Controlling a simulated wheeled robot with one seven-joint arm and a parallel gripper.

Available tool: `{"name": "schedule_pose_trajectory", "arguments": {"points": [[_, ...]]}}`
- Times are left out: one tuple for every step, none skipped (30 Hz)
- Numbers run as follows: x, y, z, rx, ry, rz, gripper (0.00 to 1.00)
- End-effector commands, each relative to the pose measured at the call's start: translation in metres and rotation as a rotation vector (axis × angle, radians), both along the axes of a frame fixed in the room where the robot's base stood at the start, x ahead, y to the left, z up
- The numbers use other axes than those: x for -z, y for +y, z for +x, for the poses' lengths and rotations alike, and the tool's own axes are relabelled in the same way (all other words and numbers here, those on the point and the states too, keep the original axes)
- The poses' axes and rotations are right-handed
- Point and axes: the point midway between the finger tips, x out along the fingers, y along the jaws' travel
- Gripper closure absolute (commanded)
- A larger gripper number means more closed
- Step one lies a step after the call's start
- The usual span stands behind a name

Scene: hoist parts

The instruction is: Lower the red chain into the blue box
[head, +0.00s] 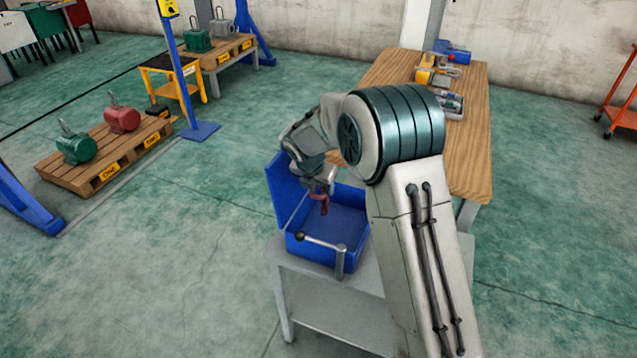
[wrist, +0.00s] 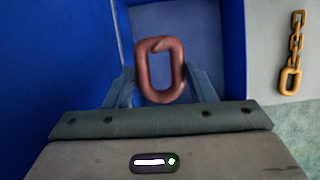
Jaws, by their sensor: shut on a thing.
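My gripper (head: 318,180) is shut on the red chain (head: 323,203) and points down over the open blue box (head: 312,249). In the head view the chain hangs below the fingers, within the outline of the box. In the wrist view one brownish-red link of the chain (wrist: 141,72) shows between the fingers (wrist: 160,84), with the blue box (wrist: 60,55) behind it. I cannot tell whether the chain touches the box floor. The box's lid (head: 283,190) stands open at the left.
The box stands on a grey table (head: 335,290). A lever with a dark ball (head: 318,243) is at the box's front. A yellow chain (wrist: 296,45) lies right of the box in the wrist view. A wooden bench (head: 470,150) with tools is behind my arm.

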Motion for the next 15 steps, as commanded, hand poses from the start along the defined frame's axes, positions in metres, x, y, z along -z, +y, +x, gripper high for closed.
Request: {"name": "schedule_pose_trajectory", "arguments": {"points": [[0.004, 0.000, 0.000, 0.000, -0.001, 0.000, 1.00], [0.006, 0.000, 0.000, 0.000, -0.001, 0.000, 1.00], [0.008, 0.000, 0.000, 0.000, -0.001, 0.000, 1.00], [0.010, 0.000, 0.000, 0.000, -0.001, 0.000, 1.00], [0.012, 0.000, 0.000, 0.000, -0.001, 0.000, 1.00], [0.014, 0.000, 0.000, 0.000, 0.000, 0.001, 1.00], [0.016, 0.000, 0.000, 0.000, 0.000, 0.000, 1.00], [0.018, 0.000, 0.000, 0.000, 0.000, 0.000, 1.00], [0.020, 0.000, 0.000, 0.001, 0.000, 0.000, 1.00], [0.022, 0.000, 0.000, 0.001, 0.000, 0.000, 1.00], [0.024, 0.000, 0.000, 0.001, 0.000, 0.000, 1.00], [0.026, 0.000, 0.000, 0.001, 0.000, 0.000, 1.00], [0.028, 0.000, 0.000, 0.001, 0.000, 0.000, 1.00], [0.030, 0.000, 0.000, 0.001, 0.000, 0.000, 1.00], [0.032, 0.000, 0.000, 0.000, 0.000, 0.000, 1.00]]}}
